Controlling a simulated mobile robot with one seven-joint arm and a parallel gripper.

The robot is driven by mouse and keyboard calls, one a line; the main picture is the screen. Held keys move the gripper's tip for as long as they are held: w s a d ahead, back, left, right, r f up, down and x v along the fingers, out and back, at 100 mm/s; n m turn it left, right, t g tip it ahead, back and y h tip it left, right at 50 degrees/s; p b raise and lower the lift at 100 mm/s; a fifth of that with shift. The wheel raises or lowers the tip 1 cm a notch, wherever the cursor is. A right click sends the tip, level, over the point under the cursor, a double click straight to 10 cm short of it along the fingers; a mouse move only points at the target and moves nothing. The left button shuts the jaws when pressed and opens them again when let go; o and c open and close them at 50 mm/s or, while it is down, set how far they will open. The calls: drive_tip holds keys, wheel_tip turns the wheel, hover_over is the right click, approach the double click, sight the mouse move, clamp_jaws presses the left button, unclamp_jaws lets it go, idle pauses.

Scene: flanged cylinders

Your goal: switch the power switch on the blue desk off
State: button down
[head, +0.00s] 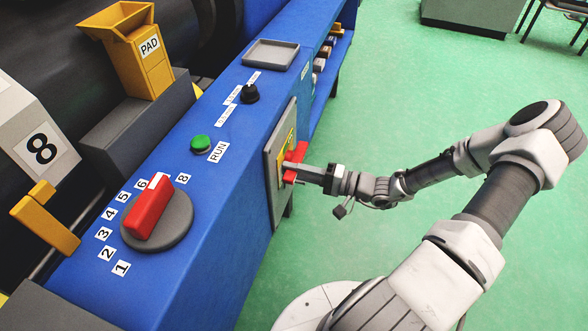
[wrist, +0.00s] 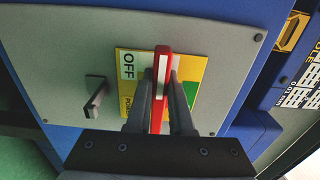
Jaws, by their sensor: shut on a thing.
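The blue desk (head: 225,215) runs diagonally through the head view. A grey panel (head: 273,190) on its side bears the power switch, a red handle (head: 298,152) over a yellow plate. In the wrist view, the red handle (wrist: 163,62) has a white stripe and stands between the OFF label (wrist: 127,66) on the left and a green patch (wrist: 190,92) on the right. My gripper (head: 296,173) reaches in from the right. Its fingers in the wrist view (wrist: 162,85) are shut on the red handle, one on each side. They hide part of the plate.
A dark latch (wrist: 96,95) sticks out of the panel left of the switch. The desk top has a red rotary knob (head: 150,208), a green RUN button (head: 200,144), a black knob (head: 249,94) and a grey tray (head: 271,53). Green floor is open at right.

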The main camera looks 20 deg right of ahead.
drive_tip(key=shift+w+d+f, duration=0.1)
drive_tip(key=shift+w+d, duration=0.05)
drive_tip(key=shift+d, duration=0.15)
drive_tip(key=c, duration=0.8)
unclamp_jaws()
drive_tip(key=shift+a, duration=0.1)
drive_tip(key=p+v, duration=0.3)
drive_tip(key=v, duration=1.4)
drive_tip(key=shift+s, duration=0.2)
